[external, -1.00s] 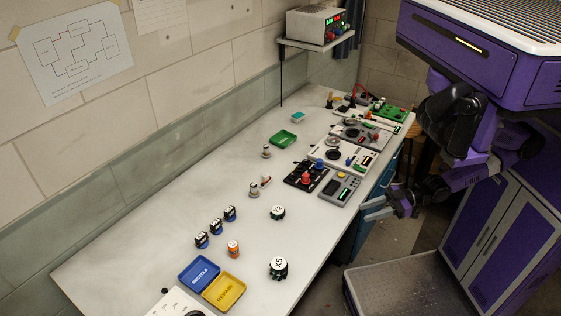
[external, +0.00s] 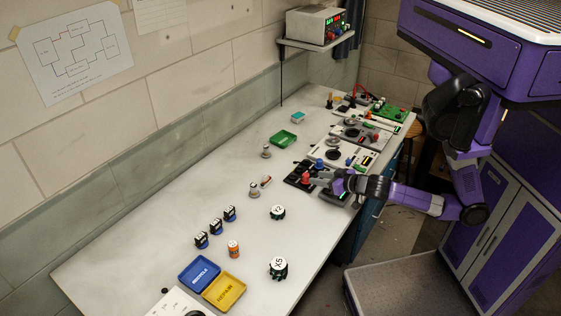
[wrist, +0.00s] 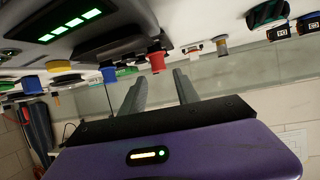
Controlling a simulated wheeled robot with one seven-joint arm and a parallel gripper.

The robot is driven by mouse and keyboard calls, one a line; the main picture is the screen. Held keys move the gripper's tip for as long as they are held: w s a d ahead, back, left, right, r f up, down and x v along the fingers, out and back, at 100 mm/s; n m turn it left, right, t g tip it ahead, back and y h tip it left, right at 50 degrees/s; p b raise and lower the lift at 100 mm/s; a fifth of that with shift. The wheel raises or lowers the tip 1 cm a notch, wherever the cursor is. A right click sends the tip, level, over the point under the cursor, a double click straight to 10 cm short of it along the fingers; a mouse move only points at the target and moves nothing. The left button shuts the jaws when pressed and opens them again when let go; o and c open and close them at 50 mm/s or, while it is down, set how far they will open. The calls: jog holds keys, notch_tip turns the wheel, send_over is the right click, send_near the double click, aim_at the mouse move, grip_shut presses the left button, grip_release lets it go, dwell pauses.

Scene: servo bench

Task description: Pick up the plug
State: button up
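A red plug-like piece (external: 305,177) stands on the black panel (external: 291,181) on the bench; I take it as the plug. In the wrist view, which is upside down, the red piece (wrist: 157,62) shows just beyond my fingertips, in line with the space between them. My gripper (external: 315,178) reaches in level from the bench's right edge, its tips close to the red piece. In the wrist view my gripper (wrist: 160,86) has its two fingers apart with nothing between them. Whether a finger touches the red piece cannot be told.
A blue piece (external: 319,163) stands on the same panel, just behind my gripper. A grey meter with a green display (wrist: 75,25) is close to the hand. The bench's middle is mostly clear.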

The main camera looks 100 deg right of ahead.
aim_at(306, 178)
jog(key=shift+p+x, duration=0.4)
jog(key=shift+x, duration=1.1)
jog(key=shift+s+f+p+x, duration=0.1)
jog(key=shift+f+p+x, duration=0.1)
jog(key=shift+x, duration=0.6)
jog(key=shift+s+f+p+x, duration=0.1)
jog(key=shift+f+p+x, duration=0.05)
jog(key=shift+x, duration=0.65)
jog(key=shift+f+p+x, duration=0.15)
jog(key=shift+p+x, duration=0.05)
jog(key=shift+x, duration=0.55)
jog(key=shift+a, duration=0.15)
grip_shut()
